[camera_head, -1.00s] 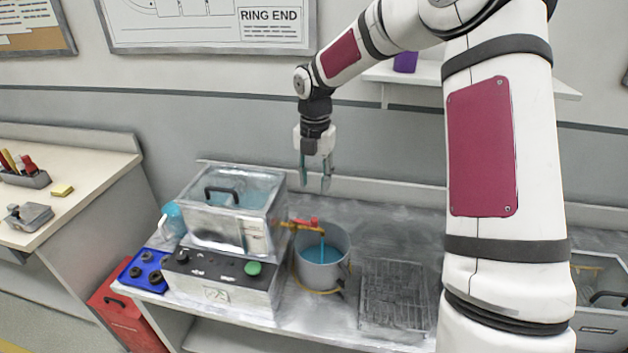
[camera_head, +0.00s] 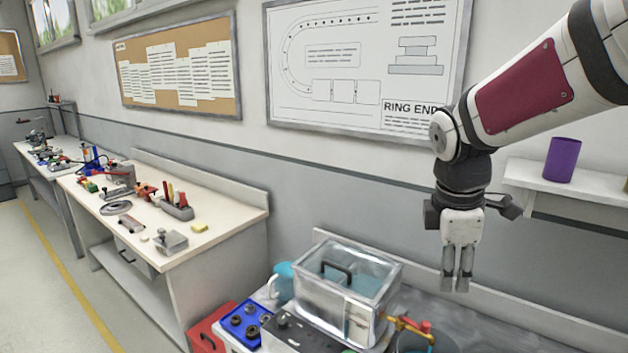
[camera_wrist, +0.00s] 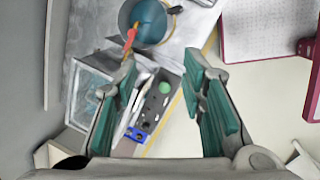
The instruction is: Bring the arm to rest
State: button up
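My gripper (camera_head: 455,282) hangs pointing down in front of the wall, to the right of and above the clear-lidded metal box. In the wrist view my gripper (camera_wrist: 162,70) has its two teal-padded fingers apart, with nothing between them. The fingers look close together in the head view, where they are seen at an angle. My arm, white with a dark red panel, reaches in from the upper right. It is bent at the dark wrist joint and touches nothing that I can see.
The lidded metal box (camera_head: 345,295) stands on the bench below. A bucket (camera_wrist: 150,22) with blue liquid is beside it, cut off in the head view. A wall shelf (camera_head: 590,186) with a purple cup (camera_head: 562,160) is close on the right. A tool-covered bench (camera_head: 232,205) lies left.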

jog(key=s+a+r+m+t+y, duration=0.1)
jog(key=s+a+r+m+t, duration=0.1)
jog(key=s+m, duration=0.5)
jog(key=s+a+r+m+t+y, duration=0.1)
jog(key=s+r+m, duration=0.1)
jog(key=s+m, duration=0.6)
jog(key=s, duration=0.3)
jog(key=shift+a+r+t, duration=0.15)
jog(key=shift+a+t, duration=0.2)
jog(key=shift+t, duration=0.05)
